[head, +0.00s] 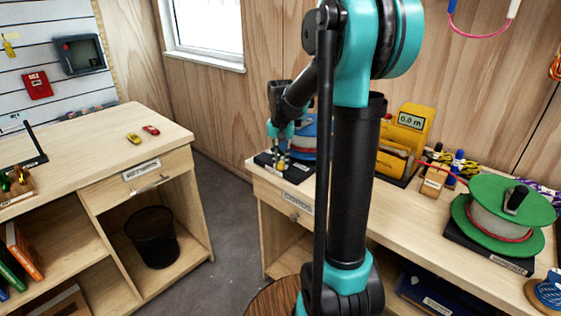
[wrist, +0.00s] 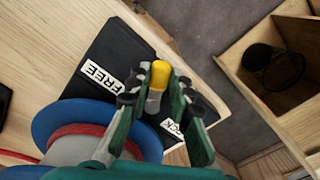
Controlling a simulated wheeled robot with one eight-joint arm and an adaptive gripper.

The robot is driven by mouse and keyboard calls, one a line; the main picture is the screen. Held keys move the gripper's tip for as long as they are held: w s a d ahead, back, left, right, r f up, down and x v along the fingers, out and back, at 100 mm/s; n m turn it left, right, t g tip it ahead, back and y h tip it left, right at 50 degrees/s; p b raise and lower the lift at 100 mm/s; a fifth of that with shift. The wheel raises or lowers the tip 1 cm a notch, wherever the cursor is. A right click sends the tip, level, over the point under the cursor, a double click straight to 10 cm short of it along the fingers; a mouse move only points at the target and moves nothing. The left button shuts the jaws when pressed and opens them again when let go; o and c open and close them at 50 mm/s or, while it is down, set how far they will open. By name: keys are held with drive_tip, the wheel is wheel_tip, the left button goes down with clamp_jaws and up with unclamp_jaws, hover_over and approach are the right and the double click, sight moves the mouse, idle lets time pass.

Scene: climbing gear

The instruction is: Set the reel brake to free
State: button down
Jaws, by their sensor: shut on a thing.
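The reel brake lever has a yellow knob (wrist: 160,73) on a grey stem and rises from a black base plate (wrist: 118,50). In the wrist view my gripper (wrist: 155,98) is shut around the lever, with a finger on each side. A FREE label (wrist: 97,78) lies on the plate to the left of the lever. A LOCK label (wrist: 172,128), partly hidden by a finger, lies to the lower right. The lever shows between the two labels. In the head view my gripper (head: 281,158) is at the bench's left end.
On the same bench (head: 400,230) stand a yellow meter box (head: 405,130) reading 0.0 m and a green reel (head: 520,195). My arm hides part of the bench. Another bench (head: 90,140) stands at left with a black bin (head: 152,237) below; open floor lies between.

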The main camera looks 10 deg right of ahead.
drive_tip(key=shift+s+d+n, duration=0.1)
drive_tip(key=shift+d+n, duration=0.2)
drive_tip(key=shift+n, duration=0.45)
drive_tip(key=shift+s+d+n, duration=0.1)
drive_tip(key=shift+d+n, duration=0.2)
drive_tip(key=shift+n, duration=0.45)
drive_tip(key=c, duration=1.4)
unclamp_jaws()
drive_tip(key=shift+o, duration=0.2)
wheel_tip(320, 180, up, 12)
